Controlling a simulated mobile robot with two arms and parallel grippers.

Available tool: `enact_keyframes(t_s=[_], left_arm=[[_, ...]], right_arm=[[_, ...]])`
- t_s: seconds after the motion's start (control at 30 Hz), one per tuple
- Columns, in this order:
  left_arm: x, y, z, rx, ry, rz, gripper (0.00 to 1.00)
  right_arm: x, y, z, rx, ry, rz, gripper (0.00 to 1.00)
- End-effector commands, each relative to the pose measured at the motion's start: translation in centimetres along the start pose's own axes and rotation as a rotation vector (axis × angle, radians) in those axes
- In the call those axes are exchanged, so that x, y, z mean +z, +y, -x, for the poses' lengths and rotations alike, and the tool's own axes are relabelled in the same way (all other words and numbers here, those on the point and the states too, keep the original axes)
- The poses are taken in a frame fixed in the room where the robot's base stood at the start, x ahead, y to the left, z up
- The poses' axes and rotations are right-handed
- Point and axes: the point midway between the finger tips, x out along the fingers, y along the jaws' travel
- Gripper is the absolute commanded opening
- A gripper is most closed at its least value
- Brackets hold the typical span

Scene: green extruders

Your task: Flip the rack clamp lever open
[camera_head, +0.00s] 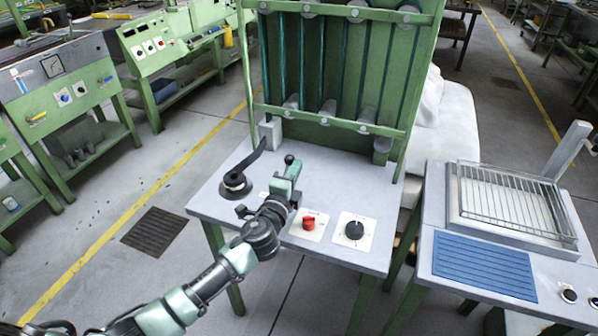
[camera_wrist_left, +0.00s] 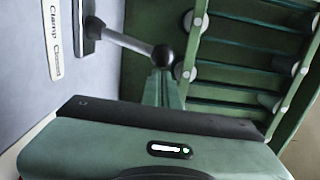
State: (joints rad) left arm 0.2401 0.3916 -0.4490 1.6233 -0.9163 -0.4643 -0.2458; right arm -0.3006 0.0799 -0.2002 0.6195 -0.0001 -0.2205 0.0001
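The clamp lever (camera_wrist_left: 130,41) shows in the left wrist view as a grey rod with a dark ball knob (camera_wrist_left: 163,56). It rises from a small dark base beside a white label whose first word reads "Clamp". In the head view its knob (camera_head: 289,159) stands above the grey tabletop, just beyond my left fingertips. My left gripper (camera_head: 287,178) reaches over the table and hides most of the lever there. In the wrist view the green fingers (camera_wrist_left: 162,88) end right beside the knob. Whether they touch it, or are parted, I cannot tell. My right gripper is out of view.
A black crank handle (camera_head: 236,182) stands left of my gripper. A red knob (camera_head: 309,223) and a black dial (camera_head: 354,230) sit to its right. The green rack (camera_head: 340,60) rises behind. A separate table with a wire grate (camera_head: 510,200) stands at the right.

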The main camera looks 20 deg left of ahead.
Motion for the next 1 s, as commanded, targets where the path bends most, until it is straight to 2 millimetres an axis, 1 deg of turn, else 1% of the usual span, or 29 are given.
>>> enact_keyframes(t_s=[0.33,0.6,0.8,1.0], left_arm=[[2.9,-1.1,-0.1,0.015,-0.004,0.277,0.00],[5.0,-1.3,-0.2,0.026,-0.003,0.481,0.00],[6.1,-1.2,-0.3,0.031,-0.002,0.583,0.00],[6.6,-1.1,-0.3,0.033,-0.002,0.637,0.00]], right_arm=[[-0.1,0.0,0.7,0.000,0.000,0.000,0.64],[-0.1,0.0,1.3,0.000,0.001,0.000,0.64],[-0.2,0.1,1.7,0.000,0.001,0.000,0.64],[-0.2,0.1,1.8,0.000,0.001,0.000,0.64]])
